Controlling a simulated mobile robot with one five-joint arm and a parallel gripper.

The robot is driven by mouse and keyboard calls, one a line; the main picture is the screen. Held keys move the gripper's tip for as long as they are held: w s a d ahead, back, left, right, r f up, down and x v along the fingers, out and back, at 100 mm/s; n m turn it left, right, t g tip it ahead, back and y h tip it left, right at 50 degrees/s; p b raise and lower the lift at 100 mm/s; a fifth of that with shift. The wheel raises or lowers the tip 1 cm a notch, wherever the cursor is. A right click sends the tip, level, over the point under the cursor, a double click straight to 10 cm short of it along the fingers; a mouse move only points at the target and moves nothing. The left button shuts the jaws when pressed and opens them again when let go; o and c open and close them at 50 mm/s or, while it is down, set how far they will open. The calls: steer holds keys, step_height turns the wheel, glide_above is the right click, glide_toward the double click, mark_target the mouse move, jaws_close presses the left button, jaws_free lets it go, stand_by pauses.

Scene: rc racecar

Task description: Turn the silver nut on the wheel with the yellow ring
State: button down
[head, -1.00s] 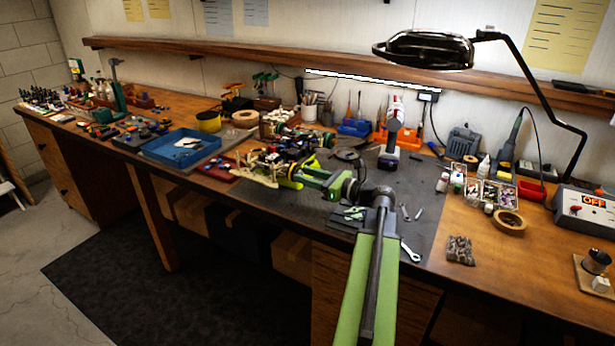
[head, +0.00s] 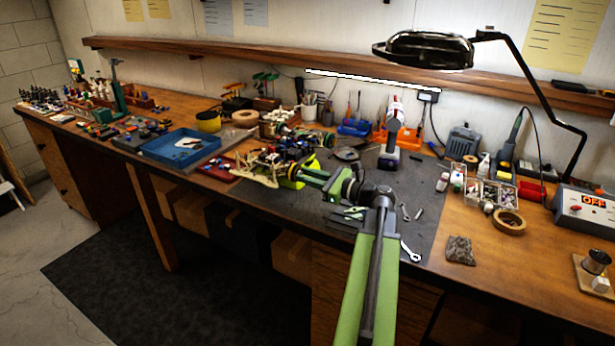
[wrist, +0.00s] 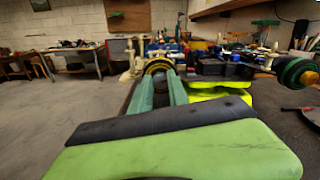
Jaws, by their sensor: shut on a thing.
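The racecar (head: 268,160) sits on the dark mat in the middle of the bench, with a bright yellow-green part beside it. Its near wheel with the yellow ring (wrist: 158,65) is straight ahead in the wrist view. My gripper (wrist: 160,84) points at the middle of this wheel, and its green fingers are close together there. In the head view my gripper (head: 304,177) reaches the near side of the car from the right. The fingers are shut on the silver nut at the hub, which they hide. Another wheel with a green ring (wrist: 297,75) shows at the right.
A blue tray (head: 182,147) lies left of the car. A drill (head: 390,145) stands behind my arm. A wrench (head: 410,252) and small tools lie on the mat (head: 425,215) to the right. Tape (head: 509,222) and a lamp (head: 430,50) are farther right.

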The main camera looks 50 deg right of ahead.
steer(key=n, duration=0.8)
steer(key=shift+a, duration=0.1)
steer(key=n, duration=0.3)
steer(key=shift+f+n, duration=0.1)
steer(key=shift+n, duration=2.1)
steer(key=c, duration=1.3)
jaws_free()
steer(key=shift+o, duration=0.2)
